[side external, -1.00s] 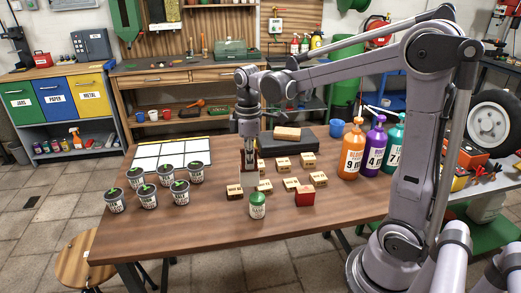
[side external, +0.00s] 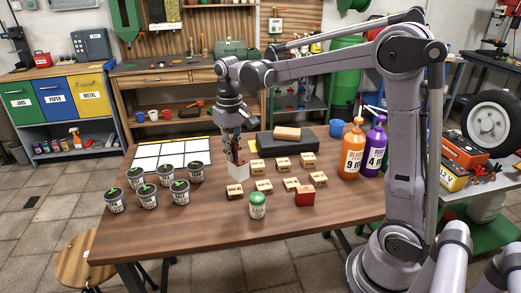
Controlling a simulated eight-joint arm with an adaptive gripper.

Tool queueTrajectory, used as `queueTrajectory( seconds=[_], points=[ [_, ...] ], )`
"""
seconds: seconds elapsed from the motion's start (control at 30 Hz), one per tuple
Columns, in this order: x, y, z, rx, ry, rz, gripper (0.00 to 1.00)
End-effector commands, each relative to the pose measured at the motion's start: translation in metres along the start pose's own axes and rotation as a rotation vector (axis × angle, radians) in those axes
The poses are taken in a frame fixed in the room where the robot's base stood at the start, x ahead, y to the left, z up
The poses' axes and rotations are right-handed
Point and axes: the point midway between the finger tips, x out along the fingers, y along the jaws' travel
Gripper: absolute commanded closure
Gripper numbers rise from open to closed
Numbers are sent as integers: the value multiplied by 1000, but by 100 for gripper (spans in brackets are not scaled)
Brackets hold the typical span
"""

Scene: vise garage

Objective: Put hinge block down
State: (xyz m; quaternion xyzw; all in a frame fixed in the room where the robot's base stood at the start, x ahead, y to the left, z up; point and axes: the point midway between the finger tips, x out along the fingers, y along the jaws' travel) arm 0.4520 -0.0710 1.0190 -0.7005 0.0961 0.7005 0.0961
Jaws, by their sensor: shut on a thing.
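My gripper (side external: 235,163) is shut on a small pale block (side external: 238,172), held at the left side of a group of small wooden blocks on the brown table (side external: 190,235). Its fingers hide part of the block. Whether the block touches the table is hard to tell. No label naming it as the hinge block can be read. The other wooden blocks stand in loose rows, among them one in front of the gripper (side external: 234,191) and one to its right (side external: 257,167).
A white-panelled board (side external: 172,152) lies left of the gripper, with several labelled cups (side external: 149,196) in front. A green-lidded jar (side external: 257,206) and red block (side external: 305,197) stand near the front. A dark slab (side external: 297,141) bearing a tan block (side external: 287,133) lies behind. Bottles (side external: 353,152) stand right.

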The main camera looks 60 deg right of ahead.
Motion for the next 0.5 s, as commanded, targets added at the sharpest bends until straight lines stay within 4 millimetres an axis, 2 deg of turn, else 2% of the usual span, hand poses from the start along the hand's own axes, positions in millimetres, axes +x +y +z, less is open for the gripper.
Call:
queueTrajectory(
  seconds=[0.17, 0.5],
  points=[
    [13, -12, 3, -16, 0, 0, 100],
    [71, -56, 31, -230, 0, 0, 100]
  ],
)
